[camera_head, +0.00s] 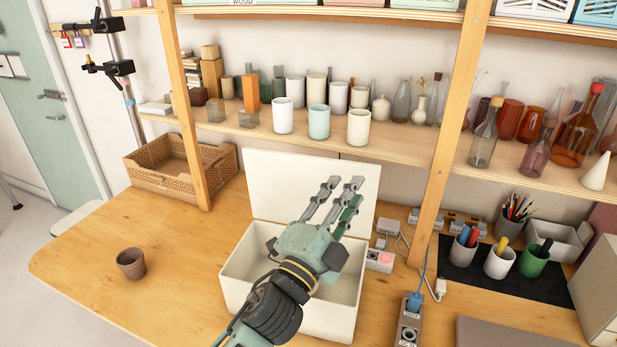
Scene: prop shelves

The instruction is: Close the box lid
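A white box (243,297) stands on the wooden table in the middle of the view. Its white lid (277,188) is hinged at the back edge and stands raised, roughly upright, leaning back toward the shelf. My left gripper (342,187) is over the box, with its fingers extended, spread apart and empty, pointing toward the lid. The fingers overlap the lid's right half in the view; I cannot tell whether they touch it. My wrist and gripper hide part of the box's inside and front wall. My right gripper is not in view.
A brown cup (131,263) stands on the table at left, with clear wood around it. A wicker basket (150,180) is behind it. Shelves with cups and glass bottles rise behind the box. A power strip (408,325) and pen cups (498,262) are at right.

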